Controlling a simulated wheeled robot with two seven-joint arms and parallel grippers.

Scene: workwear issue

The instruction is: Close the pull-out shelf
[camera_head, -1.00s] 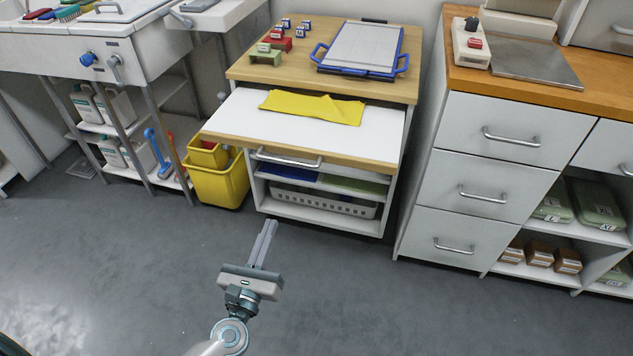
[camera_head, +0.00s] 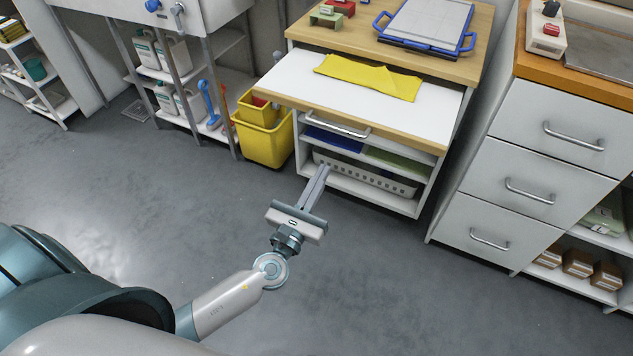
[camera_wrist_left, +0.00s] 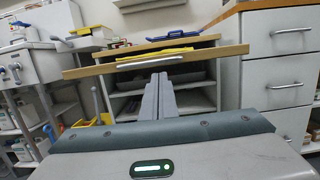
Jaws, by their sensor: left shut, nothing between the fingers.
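The pull-out shelf (camera_head: 297,90) is a white board with a wooden front edge and a metal bar handle (camera_head: 337,124) under it. It stands pulled out from the wooden-topped cabinet, with a folded yellow cloth (camera_head: 370,76) lying on it. In the left wrist view the shelf's front edge (camera_wrist_left: 100,70) crosses ahead of and above the fingers. My left gripper (camera_head: 320,172) is shut and empty, in front of the cabinet and below the handle, apart from it in the head view. My right gripper is not in view.
A yellow bucket (camera_head: 265,138) stands on the floor left of the cabinet. A drawer unit (camera_head: 540,130) stands to the right. A blue-rimmed board (camera_head: 428,25) lies on the cabinet top. A grey basket (camera_head: 385,182) sits inside below the shelf. The floor in front is clear.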

